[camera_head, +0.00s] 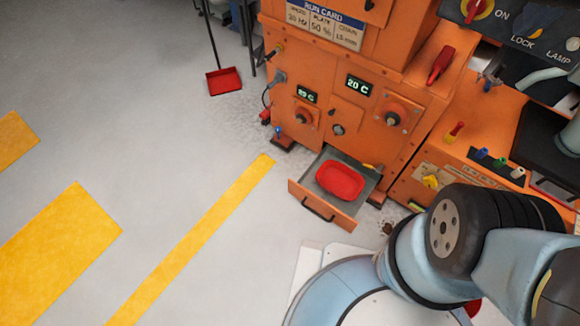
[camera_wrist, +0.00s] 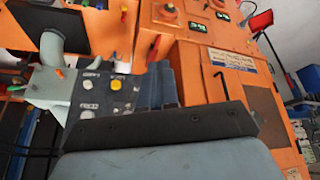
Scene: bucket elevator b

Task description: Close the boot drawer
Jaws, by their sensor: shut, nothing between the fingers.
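The boot drawer (camera_head: 340,219) stands pulled out at the bottom of the orange machine in the head view. It has an orange front with a dark bar handle (camera_head: 318,208). A red tray (camera_head: 340,180) lies inside it on the grey drawer floor. My gripper (camera_wrist: 162,85) shows in the wrist view as dark fingers close together, with nothing between them. It is in front of the orange machine and a dark button panel, away from the drawer. I cannot make out the drawer in the wrist view.
The orange machine (camera_head: 345,65) has displays and knobs above the drawer. A control box (camera_head: 470,135) with coloured knobs stands to the right. My arm fills the lower right. A red dustpan (camera_head: 224,81) stands at the back left.

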